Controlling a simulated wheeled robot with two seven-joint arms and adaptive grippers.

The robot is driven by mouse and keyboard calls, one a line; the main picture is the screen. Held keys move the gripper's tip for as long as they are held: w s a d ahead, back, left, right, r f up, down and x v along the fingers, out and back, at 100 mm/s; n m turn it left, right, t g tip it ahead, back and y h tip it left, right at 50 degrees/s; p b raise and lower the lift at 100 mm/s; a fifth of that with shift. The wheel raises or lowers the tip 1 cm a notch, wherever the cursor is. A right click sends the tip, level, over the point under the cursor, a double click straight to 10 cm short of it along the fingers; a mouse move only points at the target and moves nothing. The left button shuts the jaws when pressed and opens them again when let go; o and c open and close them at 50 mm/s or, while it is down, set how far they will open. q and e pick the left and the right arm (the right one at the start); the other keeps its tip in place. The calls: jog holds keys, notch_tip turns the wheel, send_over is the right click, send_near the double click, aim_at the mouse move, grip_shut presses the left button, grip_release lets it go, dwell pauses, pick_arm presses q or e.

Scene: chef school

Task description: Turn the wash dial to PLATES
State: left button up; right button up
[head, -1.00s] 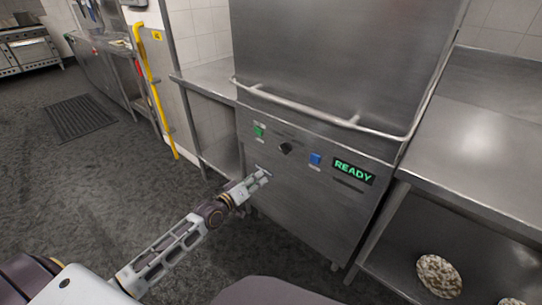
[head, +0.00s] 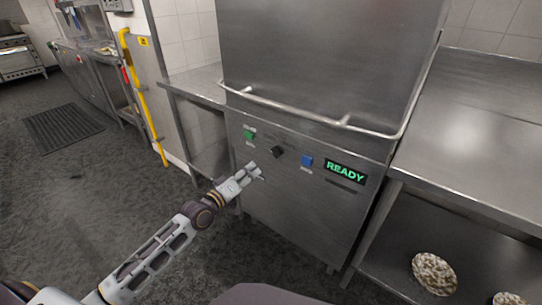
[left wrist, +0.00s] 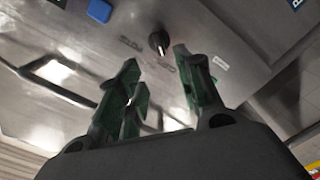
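The wash dial (head: 278,151) is a small black knob on the steel machine's front panel, between a green button (head: 249,135) and a blue button (head: 307,161). In the left wrist view the dial (left wrist: 158,42) shows a pale pointer line, with small labels around it too small to read. My left gripper (head: 257,172) is just below and left of the dial in the head view. In the left wrist view my left gripper's fingers (left wrist: 155,65) are apart with nothing between them, and the dial sits just beyond their tips. My right gripper is not in view.
A green READY display (head: 345,171) is right of the blue button. A steel handle bar (head: 300,110) runs across above the panel. Steel counters (head: 470,140) flank the machine, with a speckled round object (head: 435,272) on the lower right shelf. The floor at left is open.

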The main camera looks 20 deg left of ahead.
aim_at(273, 153)
pick_arm(q)
jog(key=shift+b+x, duration=0.85)
jog(key=shift+x, duration=3.95)
jog(key=shift+b+x, duration=0.3)
jog(key=shift+x, duration=1.45)
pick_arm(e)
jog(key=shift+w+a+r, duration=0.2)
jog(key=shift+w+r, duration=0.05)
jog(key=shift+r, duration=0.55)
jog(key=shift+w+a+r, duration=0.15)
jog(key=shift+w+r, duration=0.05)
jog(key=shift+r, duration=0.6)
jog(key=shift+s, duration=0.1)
pick_arm(q)
grip_shut()
